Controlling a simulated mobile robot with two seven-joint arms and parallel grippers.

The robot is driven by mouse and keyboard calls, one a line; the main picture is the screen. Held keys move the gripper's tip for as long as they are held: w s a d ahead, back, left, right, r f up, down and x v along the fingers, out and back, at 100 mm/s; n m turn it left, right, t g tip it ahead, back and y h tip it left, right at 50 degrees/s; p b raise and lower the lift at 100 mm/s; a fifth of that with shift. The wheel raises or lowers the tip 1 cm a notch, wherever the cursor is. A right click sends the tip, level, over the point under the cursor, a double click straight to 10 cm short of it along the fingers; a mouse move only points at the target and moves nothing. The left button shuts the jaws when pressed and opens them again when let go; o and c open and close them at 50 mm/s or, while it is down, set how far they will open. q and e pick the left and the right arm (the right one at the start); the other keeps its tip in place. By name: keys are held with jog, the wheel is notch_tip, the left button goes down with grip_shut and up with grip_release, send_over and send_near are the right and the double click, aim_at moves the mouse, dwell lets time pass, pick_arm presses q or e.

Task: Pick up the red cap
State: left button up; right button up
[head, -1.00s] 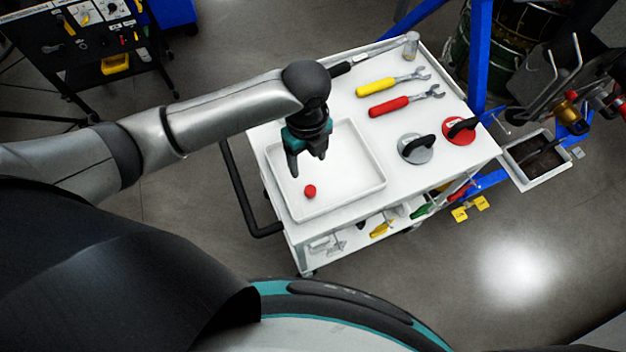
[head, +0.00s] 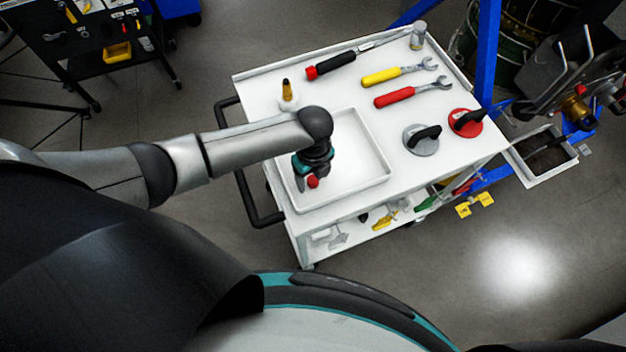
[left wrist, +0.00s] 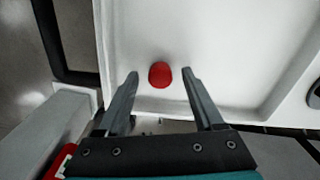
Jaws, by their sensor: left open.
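The red cap (head: 312,181) lies in the white tray (head: 372,180) on the cart top. My left gripper (head: 306,181) is low over the tray, right by the cap, and partly overlaps it in the head view. In the left wrist view the red cap (left wrist: 160,74) sits between the two spread fingers, near the line of their tips, with a gap on each side. My left gripper (left wrist: 161,76) is open and empty. My right gripper is not in view.
On the cart top are a screwdriver (head: 332,65), a yellow wrench (head: 382,76), a red wrench (head: 396,97), a grey suction cup (head: 422,146), a red one (head: 466,125) and a small bottle (head: 287,98). The tray's raised rim surrounds the cap.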

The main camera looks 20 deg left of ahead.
pick_arm(q)
grip_shut()
dwell(0.6)
dwell(0.9)
